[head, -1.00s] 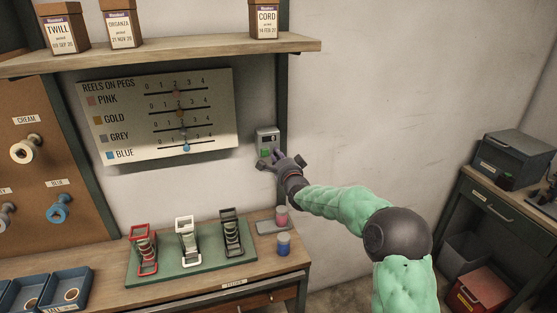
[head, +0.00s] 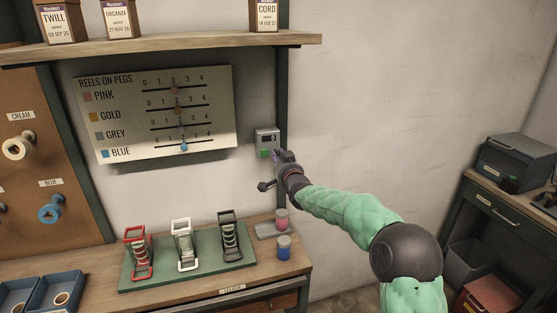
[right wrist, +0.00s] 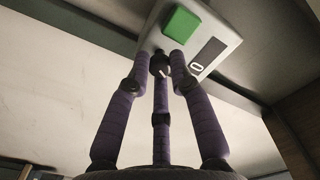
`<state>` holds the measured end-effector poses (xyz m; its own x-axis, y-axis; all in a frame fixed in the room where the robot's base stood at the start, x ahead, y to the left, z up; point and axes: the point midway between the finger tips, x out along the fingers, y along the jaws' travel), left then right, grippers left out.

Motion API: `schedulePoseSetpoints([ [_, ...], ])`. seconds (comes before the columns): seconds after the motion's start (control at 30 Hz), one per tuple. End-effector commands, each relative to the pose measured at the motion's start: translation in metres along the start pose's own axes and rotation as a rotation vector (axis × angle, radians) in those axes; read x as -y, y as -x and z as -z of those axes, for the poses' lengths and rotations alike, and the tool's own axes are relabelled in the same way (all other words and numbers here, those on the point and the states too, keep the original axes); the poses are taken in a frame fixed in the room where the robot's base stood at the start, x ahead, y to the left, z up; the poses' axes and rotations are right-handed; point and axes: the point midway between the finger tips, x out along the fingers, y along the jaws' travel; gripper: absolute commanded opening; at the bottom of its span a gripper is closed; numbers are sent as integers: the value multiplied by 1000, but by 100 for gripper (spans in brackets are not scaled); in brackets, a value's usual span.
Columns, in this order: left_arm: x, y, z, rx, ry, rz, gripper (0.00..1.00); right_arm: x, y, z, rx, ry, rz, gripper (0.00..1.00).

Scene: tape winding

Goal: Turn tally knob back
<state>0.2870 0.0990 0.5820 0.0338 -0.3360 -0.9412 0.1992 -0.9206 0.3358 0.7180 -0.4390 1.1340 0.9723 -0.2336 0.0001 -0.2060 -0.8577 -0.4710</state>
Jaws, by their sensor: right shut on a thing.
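The tally box (head: 267,137), a small pale unit with a dark display window and a green button (head: 265,153), is fixed to the wall right of the reel board. In the right wrist view the box (right wrist: 220,38) shows its green button (right wrist: 181,24) and a window (right wrist: 208,54) with a white figure like 0. My right gripper (head: 278,157) is at the box's lower right. In the right wrist view its purple fingers close on the dark tally knob (right wrist: 159,62), which they partly hide. My left gripper is not in view.
The reel board (head: 215,115) with sliders hangs left of the box. A shelf (head: 160,47) with boxes runs above. Wall to the right is bare.

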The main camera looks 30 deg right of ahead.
Motion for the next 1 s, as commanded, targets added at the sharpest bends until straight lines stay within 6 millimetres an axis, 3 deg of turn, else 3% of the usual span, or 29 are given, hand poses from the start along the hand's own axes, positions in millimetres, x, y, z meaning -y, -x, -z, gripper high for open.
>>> schedulePoseSetpoints([
  [0.5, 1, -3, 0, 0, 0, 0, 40, 0, 0, -2, 3, 395, 0, 0],
  [1.0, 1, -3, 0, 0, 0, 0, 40, 0, 0, -2, 3, 507, 0, 0],
])
